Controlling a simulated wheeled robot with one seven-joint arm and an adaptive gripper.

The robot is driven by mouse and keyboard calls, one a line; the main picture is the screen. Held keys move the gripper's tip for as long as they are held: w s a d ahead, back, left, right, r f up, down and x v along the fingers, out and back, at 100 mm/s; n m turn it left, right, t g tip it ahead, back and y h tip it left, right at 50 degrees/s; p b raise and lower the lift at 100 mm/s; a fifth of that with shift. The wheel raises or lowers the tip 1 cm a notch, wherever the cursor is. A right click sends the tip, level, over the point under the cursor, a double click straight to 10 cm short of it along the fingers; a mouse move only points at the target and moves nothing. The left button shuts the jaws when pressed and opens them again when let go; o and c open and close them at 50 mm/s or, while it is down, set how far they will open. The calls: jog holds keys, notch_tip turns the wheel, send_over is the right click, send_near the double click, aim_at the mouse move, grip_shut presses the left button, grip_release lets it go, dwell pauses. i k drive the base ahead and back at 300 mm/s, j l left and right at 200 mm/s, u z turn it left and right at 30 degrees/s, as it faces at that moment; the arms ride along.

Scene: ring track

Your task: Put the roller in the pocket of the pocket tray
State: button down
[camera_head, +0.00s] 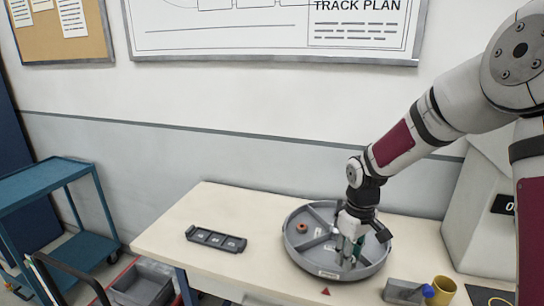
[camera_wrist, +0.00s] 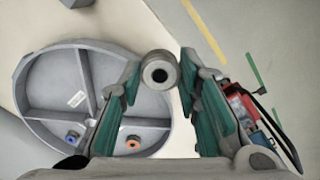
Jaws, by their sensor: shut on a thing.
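My gripper (camera_head: 350,250) is over the front right part of a round grey divided tray (camera_head: 290,246). In the wrist view my gripper (camera_wrist: 159,75) has green-padded fingers shut on a grey roller (camera_wrist: 147,81), a short cylinder with a dark central hole. In the head view the roller is hard to make out behind the fingers. The wrist view shows the round tray (camera_wrist: 50,97) to the left of the roller. The pocket tray (camera_head: 216,238), dark and rectangular with a row of pockets, lies on the table left of the round tray.
An orange ring (camera_head: 302,227) lies in the round tray; the wrist view also shows a blue ring (camera_wrist: 72,136). A grey-blue box (camera_head: 403,292) and yellow mug (camera_head: 441,291) stand at the right front. The table (camera_head: 258,222) is clear between both trays.

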aim_at(216, 240)
jog(key=i+j+u, duration=0.6)
jog(key=i, duration=0.35)
